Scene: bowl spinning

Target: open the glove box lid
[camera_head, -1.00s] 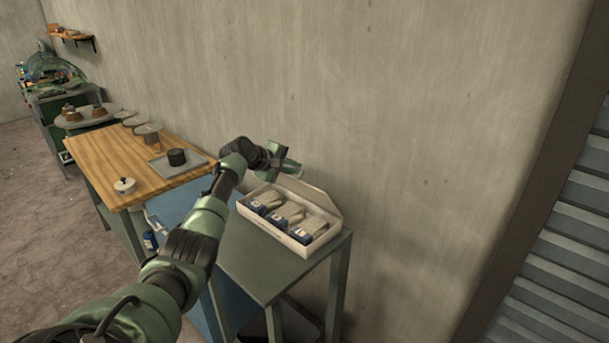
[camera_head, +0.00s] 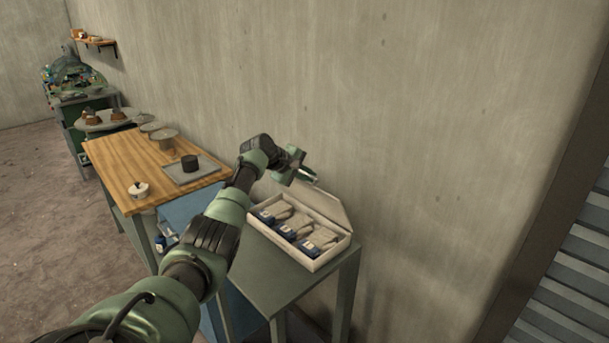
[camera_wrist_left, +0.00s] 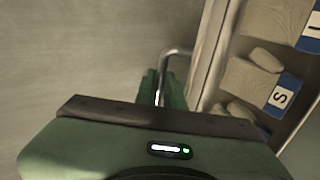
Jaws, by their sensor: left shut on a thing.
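The glove box (camera_head: 333,257) is a pale, long carton on the grey-green table, with several pale gloves with blue cuffs (camera_head: 283,230) inside. Its lid (camera_head: 327,206) stands raised along the wall side, so the contents are exposed. My left gripper (camera_head: 306,174) is at the far end of the lid, above the box. In the left wrist view, the gripper (camera_wrist_left: 162,88) is shut on a thin metal handle (camera_wrist_left: 178,52) beside the lid's edge. The gripper hides part of the handle and the far lid corner. My right gripper is not in view.
The concrete wall (camera_head: 430,130) is close behind the box and gripper. Open floor (camera_head: 40,190) lies farther left.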

